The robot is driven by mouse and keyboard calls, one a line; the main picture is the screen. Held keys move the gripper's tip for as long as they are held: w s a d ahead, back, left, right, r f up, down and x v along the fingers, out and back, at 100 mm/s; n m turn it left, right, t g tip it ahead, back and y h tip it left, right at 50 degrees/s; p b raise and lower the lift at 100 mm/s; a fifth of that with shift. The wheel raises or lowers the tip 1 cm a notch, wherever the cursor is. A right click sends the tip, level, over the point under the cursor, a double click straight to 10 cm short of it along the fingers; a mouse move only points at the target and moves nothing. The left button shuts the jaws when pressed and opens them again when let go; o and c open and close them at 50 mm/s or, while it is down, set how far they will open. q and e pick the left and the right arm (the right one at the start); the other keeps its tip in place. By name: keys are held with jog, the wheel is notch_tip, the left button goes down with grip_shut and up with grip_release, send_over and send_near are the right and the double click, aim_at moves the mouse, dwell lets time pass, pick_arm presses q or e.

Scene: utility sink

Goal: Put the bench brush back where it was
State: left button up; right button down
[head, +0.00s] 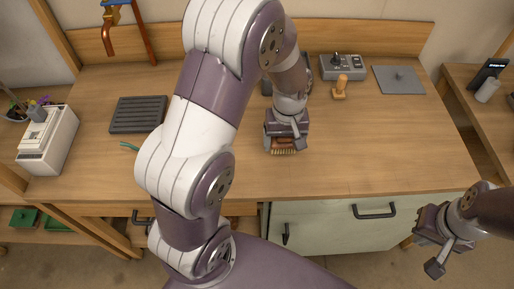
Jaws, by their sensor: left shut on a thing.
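The bench brush (284,151) shows as a reddish-brown block with pale bristles at the lower end of my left gripper (285,144). My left gripper is shut on it, pointing down over the middle of the wooden bench top. The jaws hide most of the brush, and I cannot tell whether it touches the bench. My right gripper (428,226) is low at the right, in front of the bench's front edge and away from the brush. Its jaws are not clear enough to tell open from shut.
A dark ribbed tray (138,114) lies at the left of the bench (350,160), near a white box-like device (47,142). A grey control box (342,67), a wooden-handled tool (340,89) and a grey plate (399,80) are at the back right. The front right is clear.

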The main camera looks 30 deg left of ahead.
pick_arm(q)
send_over(262, 157)
notch_tip(262, 157, down, 4)
jog(key=shift+a+r, duration=0.1)
jog(key=shift+r, duration=0.15)
notch_tip(262, 157, down, 4)
jog(key=shift+s+r+p, duration=0.15)
jog(key=shift+r+p, duration=0.05)
jog(key=shift+p, duration=0.1)
jog(key=shift+f, duration=0.3)
jog(key=o, duration=1)
jog(key=shift+f, duration=0.1)
jog(key=shift+o, duration=0.2)
notch_tip(262, 157, up, 12)
jog(key=s+d+m+t, duration=0.1)
jog(key=s+d+m, duration=0.4)
jog(key=s, duration=0.3)
jog(key=shift+s+d+r+m, duration=0.2)
jog(key=shift+s+r+m, duration=0.15)
jog(key=shift+m, duration=0.45)
